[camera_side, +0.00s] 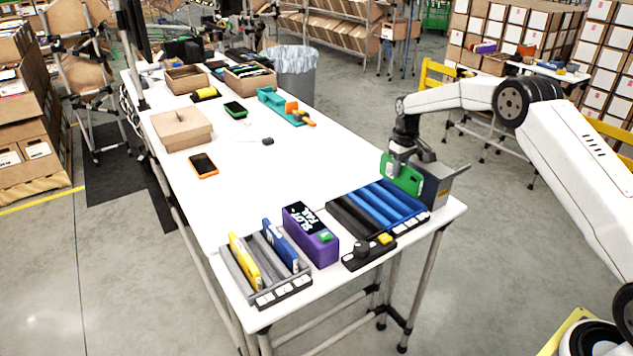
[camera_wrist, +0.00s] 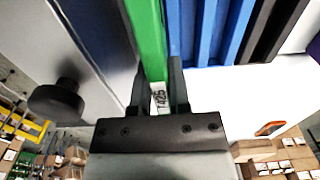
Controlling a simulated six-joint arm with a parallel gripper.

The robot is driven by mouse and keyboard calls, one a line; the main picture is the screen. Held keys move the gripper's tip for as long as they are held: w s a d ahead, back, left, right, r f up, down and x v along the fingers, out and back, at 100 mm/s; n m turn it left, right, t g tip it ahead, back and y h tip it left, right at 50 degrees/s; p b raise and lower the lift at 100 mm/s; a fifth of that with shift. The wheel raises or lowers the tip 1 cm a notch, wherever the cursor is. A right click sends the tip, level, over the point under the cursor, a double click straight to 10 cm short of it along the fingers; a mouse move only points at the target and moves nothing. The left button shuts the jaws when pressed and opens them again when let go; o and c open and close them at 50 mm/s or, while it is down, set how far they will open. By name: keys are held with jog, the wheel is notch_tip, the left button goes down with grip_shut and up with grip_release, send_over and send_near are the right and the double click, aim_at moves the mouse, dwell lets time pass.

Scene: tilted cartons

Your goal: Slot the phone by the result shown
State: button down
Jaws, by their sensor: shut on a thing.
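My gripper (camera_side: 402,160) is shut on a green phone (camera_side: 403,180), held upright on edge by the grey tester box (camera_side: 441,186). The phone's edge, with a small label, also shows in the wrist view (camera_wrist: 148,35) between the fingers. Whether the phone touches the box, I cannot tell. Left of it lies a slotted rack with blue slots (camera_side: 377,205) and black slots (camera_side: 350,217); they look empty. A purple box (camera_side: 318,248) has a dark screen reading "SLOT" and what looks like "FAIL". A grey rack (camera_side: 270,292) holds a yellow phone (camera_side: 244,262) and a blue phone (camera_side: 280,245).
A black control box (camera_side: 369,252) with a knob and yellow button sits at the front edge. An orange-edged phone (camera_side: 203,165), a carton (camera_side: 182,128), another green phone (camera_side: 235,110) and a teal holder (camera_side: 281,105) lie farther back. The table's middle is clear.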

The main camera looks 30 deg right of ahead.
aim_at(398, 183)
jog(key=shift+w+d+f, duration=0.1)
jog(key=shift+d, duration=0.2)
jog(key=shift+f, duration=0.25)
jog(key=shift+f, duration=2.2)
jog(key=shift+f, duration=0.4)
dwell(0.4)
jog(key=c, duration=0.5)
grip_release()
jog(key=shift+r, duration=0.1)
jog(key=shift+r, duration=3.85)
